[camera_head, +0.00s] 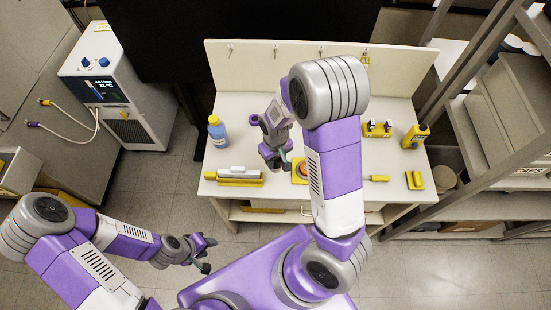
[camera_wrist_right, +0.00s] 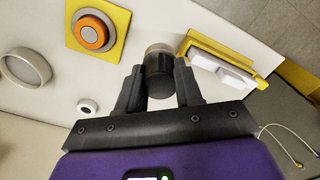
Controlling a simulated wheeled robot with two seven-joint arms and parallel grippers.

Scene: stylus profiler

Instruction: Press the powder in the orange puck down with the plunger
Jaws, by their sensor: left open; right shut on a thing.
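The orange puck (camera_wrist_right: 90,35) sits on a grey round seat on a yellow square plate (camera_wrist_right: 113,52) at the upper left of the right wrist view. In the head view the puck (camera_head: 301,170) is partly hidden by my right arm. My right gripper (camera_wrist_right: 160,85) is shut on the plunger (camera_wrist_right: 158,72), a dark cylinder with a metallic end. The plunger is beside the puck, apart from it. My right gripper also shows in the head view (camera_head: 275,158), over the bench. My left gripper (camera_head: 208,255) is open and empty, off the bench.
A yellow holder with white blocks (camera_head: 238,176) lies left of the puck. A blue bottle (camera_head: 217,133) stands at the bench's left. A yellow stand (camera_head: 377,129), a yellow bottle (camera_head: 415,136) and a yellow block (camera_head: 414,180) are at the right. A panel (camera_head: 245,65) closes the back.

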